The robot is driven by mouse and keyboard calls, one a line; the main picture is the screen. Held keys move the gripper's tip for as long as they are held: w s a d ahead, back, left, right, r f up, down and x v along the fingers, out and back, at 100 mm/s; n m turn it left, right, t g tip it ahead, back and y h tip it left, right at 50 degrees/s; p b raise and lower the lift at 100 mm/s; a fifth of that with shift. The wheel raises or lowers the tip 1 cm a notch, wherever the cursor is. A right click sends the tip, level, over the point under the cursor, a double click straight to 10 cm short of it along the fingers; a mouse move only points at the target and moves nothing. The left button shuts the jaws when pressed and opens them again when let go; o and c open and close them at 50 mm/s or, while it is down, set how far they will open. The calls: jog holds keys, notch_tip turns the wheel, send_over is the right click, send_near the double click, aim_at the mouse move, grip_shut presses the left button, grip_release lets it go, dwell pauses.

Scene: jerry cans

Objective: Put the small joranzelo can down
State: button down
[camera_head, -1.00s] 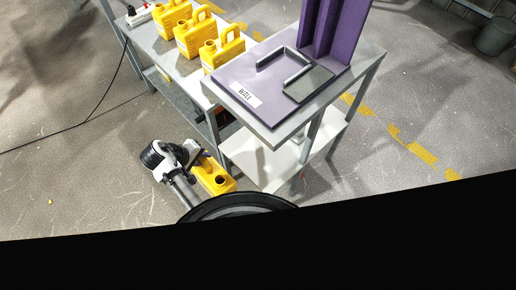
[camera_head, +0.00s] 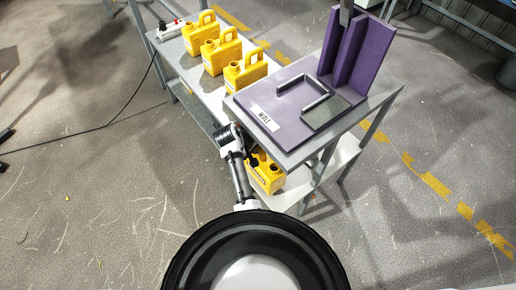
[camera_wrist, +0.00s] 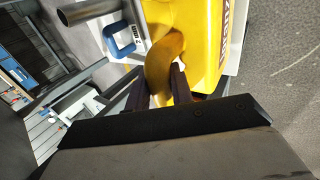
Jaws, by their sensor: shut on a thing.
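The small yellow joranzelo can (camera_head: 265,176) is beside the near end of the purple-topped table in the head view, below the tabletop level. In the wrist view the can (camera_wrist: 205,40) fills the upper middle, with part of its dark lettering showing. My gripper (camera_wrist: 167,85) is shut on its yellow handle. In the head view my arm hides part of the can and the fingers cannot be made out. I cannot tell whether the can touches the table's lower shelf.
The table's purple board (camera_head: 290,115) carries a black bracket, a grey pad and a label. Its white lower shelf (camera_head: 345,152) is partly bare. Several yellow cans (camera_head: 222,52) stand on the grey bench behind, near a power strip (camera_head: 172,29). A black cable (camera_head: 120,118) lies on the floor.

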jog(key=shift+s+a+f, duration=0.1)
jog(key=shift+f, duration=0.65)
jog(key=c, duration=1.2)
grip_release()
jog(key=shift+f, duration=0.1)
jog(key=shift+c, duration=0.2)
jog(key=shift+b+v, duration=0.4)
jog(key=shift+v, duration=3.45)
